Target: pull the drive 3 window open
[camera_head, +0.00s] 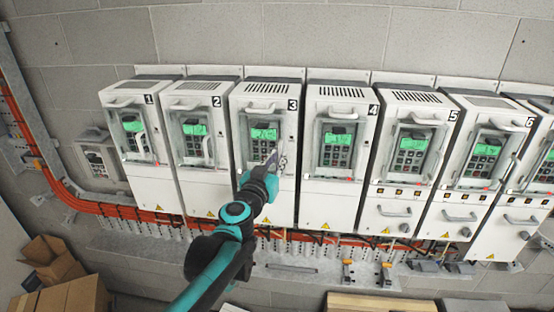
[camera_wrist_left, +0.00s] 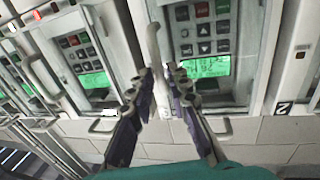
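Drive 3 (camera_head: 262,190) is a white box, third from the left, marked 3. Its clear window (camera_head: 262,133) sits over a green display and keypad and looks closed. My left gripper (camera_head: 277,156) is at the right edge of this window in the head view. In the left wrist view, which is roughly upside down, the white window handle (camera_wrist_left: 152,42) runs between the two fingers of my left gripper (camera_wrist_left: 161,73). The fingers are apart, one on each side of the handle, and some gap shows. My right gripper is in neither view.
Drive 2 (camera_head: 204,185) and drive 4 (camera_head: 330,195) stand close on either side, with similar windows. Orange cables (camera_head: 100,207) run below the row. Cardboard boxes (camera_head: 70,296) lie at the lower left. My left arm crosses the view below drive 3.

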